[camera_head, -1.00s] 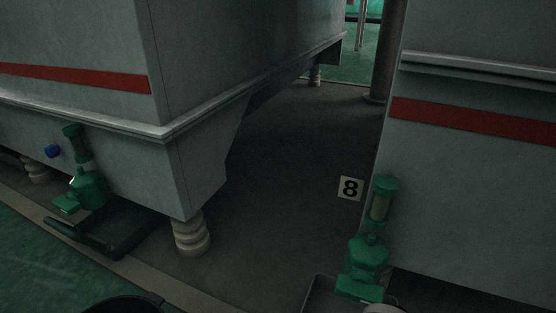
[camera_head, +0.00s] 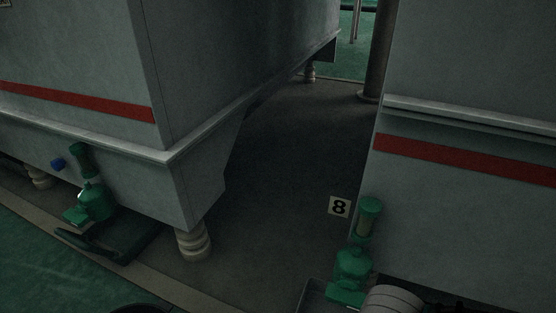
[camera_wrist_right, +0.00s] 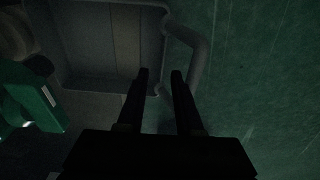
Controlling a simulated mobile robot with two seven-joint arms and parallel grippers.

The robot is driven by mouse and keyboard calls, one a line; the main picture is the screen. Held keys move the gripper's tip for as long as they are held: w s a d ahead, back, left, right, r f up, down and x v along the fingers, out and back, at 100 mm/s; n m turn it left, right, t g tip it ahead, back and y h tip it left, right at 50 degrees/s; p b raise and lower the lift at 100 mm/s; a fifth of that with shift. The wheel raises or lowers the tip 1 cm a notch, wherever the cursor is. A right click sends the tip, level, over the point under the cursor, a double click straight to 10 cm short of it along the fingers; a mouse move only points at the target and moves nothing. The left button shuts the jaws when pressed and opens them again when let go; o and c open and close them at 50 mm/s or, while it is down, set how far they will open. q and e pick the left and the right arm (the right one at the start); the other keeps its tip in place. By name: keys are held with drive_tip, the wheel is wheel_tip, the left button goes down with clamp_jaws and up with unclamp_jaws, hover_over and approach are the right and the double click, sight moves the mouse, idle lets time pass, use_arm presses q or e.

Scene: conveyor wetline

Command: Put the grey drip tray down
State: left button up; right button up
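A grey drip tray (camera_wrist_right: 105,45) with raised walls and a looped handle (camera_wrist_right: 198,55) fills the upper left of the right wrist view. Its corner also shows at the bottom of the head view (camera_head: 314,295), below a green valve (camera_head: 354,265). My right gripper (camera_wrist_right: 160,74) has its two dark fingers apart, over the tray's handle side. The fingers overlap the near end of the handle in the picture; I cannot tell whether they touch it. My left gripper is not in view.
Another, dark tray (camera_head: 130,247) lies on the floor under a second green valve (camera_head: 95,200) at left. Grey machine housings with red stripes stand on both sides. A number 8 sign (camera_head: 339,207) marks the right one. Dark floor (camera_head: 270,190) lies clear between them.

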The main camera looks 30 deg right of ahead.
drive_tip(key=s+a+r+m+t+y+p, duration=0.1)
drive_tip(key=a+r+m+p, duration=0.2)
drive_tip(key=r, duration=0.9)
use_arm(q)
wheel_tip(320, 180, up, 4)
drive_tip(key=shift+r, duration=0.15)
use_arm(e)
drive_tip(key=s+d+r+m+t+h, duration=0.1)
drive_tip(key=s+d+r+m, duration=0.2)
drive_tip(key=r, duration=0.9)
drive_tip(key=d, duration=0.3)
drive_tip(key=shift+s+r+t+h, duration=0.15)
drive_tip(key=shift+s+t+h, duration=0.05)
drive_tip(key=shift+t+h, duration=0.1)
